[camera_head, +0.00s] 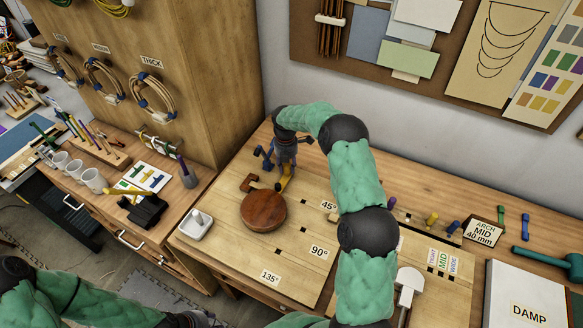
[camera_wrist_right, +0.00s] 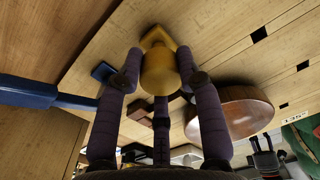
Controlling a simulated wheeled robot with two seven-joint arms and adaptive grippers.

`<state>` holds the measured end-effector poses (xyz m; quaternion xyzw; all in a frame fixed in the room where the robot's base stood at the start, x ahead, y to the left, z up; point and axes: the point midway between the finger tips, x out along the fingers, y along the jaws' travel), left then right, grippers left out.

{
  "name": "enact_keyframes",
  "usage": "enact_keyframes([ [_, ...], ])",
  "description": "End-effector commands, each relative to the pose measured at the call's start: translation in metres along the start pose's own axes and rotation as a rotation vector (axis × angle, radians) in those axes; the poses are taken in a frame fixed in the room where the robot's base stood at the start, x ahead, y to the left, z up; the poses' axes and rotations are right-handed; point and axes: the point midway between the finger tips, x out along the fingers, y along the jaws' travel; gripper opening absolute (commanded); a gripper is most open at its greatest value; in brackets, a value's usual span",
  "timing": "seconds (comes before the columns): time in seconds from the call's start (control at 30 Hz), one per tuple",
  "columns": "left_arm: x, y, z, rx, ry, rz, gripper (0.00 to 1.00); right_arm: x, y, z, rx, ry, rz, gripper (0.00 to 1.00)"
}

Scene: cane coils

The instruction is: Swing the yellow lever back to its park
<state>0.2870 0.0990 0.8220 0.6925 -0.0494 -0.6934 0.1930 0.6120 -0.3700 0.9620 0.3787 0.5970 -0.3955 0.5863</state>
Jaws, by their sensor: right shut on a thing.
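The yellow lever (camera_head: 285,184) sits on the light wooden bench board, behind the round brown wooden form (camera_head: 264,211). My right gripper (camera_head: 284,164) reaches down over it from behind. In the right wrist view the lever's rounded yellow knob (camera_wrist_right: 158,72) is between the two dark fingers, which are shut on it. The lever's base end shows beyond the knob, on the board. The form (camera_wrist_right: 232,112) lies to the right there, apart from the fingers. My left arm enters at the lower left of the head view; its fingers are out of the picture.
A blue handled part (camera_head: 267,157) and a small brown block (camera_head: 249,184) are close to the lever. Angle labels, 45° (camera_head: 329,205), 90° (camera_head: 319,251) and 135° (camera_head: 270,277), mark the board. A white dish (camera_head: 196,224) stands at its left edge. A tall wooden cabinet stands behind left.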

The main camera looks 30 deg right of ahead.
Motion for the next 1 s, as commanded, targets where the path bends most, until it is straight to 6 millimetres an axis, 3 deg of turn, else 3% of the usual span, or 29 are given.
enact_keyframes([
  [0.47,0.0,0.0,0.0,0.0,0.0,0.0,0.4,-0.0002,0.004,-0.0012,-0.018,-0.001,0.003,0.0],
  [0.5,0.0,0.0,0.0,0.0,0.0,0.0,0.4,-0.0002,0.0041,-0.0012,-0.018,-0.001,0.003,0.42],
  [0.57,0.0,0.0,0.0,0.0,0.0,0.0,0.4,-0.0002,0.0041,-0.0012,-0.018,-0.001,0.003,0.59],
  [1.0,0.0,0.0,-0.0001,0.0,0.0,0.0,0.4,-0.006,0.0033,-0.0005,-0.015,-0.001,0.002,0.6],
])
